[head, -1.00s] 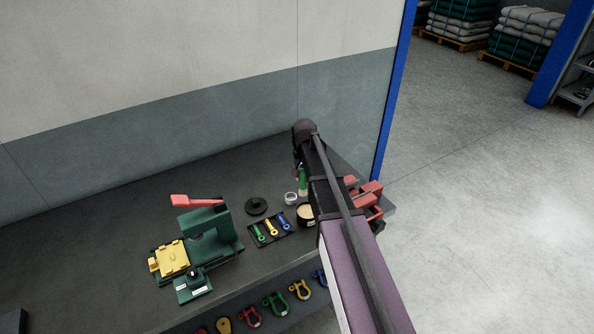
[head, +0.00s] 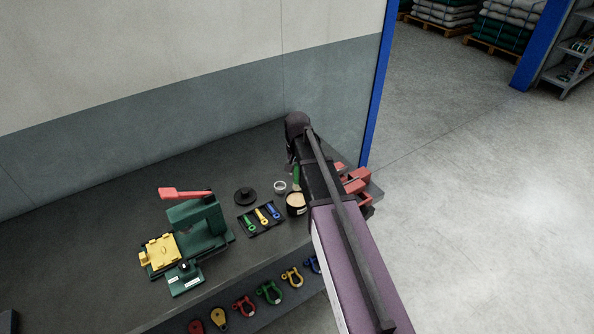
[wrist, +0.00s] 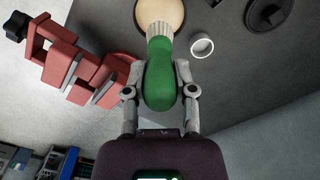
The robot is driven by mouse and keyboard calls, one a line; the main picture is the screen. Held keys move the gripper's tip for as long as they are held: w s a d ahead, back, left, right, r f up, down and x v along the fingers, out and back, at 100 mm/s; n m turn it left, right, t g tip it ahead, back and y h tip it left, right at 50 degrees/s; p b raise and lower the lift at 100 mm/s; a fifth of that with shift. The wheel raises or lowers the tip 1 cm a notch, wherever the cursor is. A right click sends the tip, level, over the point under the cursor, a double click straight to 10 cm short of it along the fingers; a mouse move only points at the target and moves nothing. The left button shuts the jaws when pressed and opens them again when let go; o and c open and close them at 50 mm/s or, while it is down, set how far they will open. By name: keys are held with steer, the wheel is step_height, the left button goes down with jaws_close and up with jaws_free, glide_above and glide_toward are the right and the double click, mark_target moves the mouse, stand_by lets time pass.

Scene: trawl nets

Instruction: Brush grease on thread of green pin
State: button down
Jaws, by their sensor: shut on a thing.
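My gripper (wrist: 162,78) is shut on the green handle of a brush (wrist: 160,72) in the wrist view. The brush's pale bristle end points at the tan grease in a round tin (wrist: 143,8); I cannot tell whether they touch. In the head view the brush (head: 296,178) is partly hidden by my arm, just behind the black grease tin (head: 288,207). The green pin (head: 250,223) lies in a small black tray (head: 266,231) beside a yellow and a blue pin. Its thread is too small to make out.
A white ring (head: 280,187) and a black round piece (head: 245,196) stand behind the tray. A green press with a red lever (head: 186,193) stands to the left. A red vise (head: 355,183) sits at the bench's right end. Coloured shackles (head: 269,292) hang along the front.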

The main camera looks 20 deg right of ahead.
mark_target(297, 180)
steer(key=shift+f+b, duration=2.8)
steer(key=shift+f, duration=0.15)
steer(key=shift+s+f+b, duration=0.1)
steer(key=shift+f+b, duration=0.4)
steer(key=shift+b, duration=0.1)
stand_by(0.8)
steer(key=shift+r+p, duration=3.5)
steer(key=shift+p, duration=0.05)
steer(key=shift+f, duration=0.15)
step_height(297, 180, down, 4)
steer(key=b, duration=0.4)
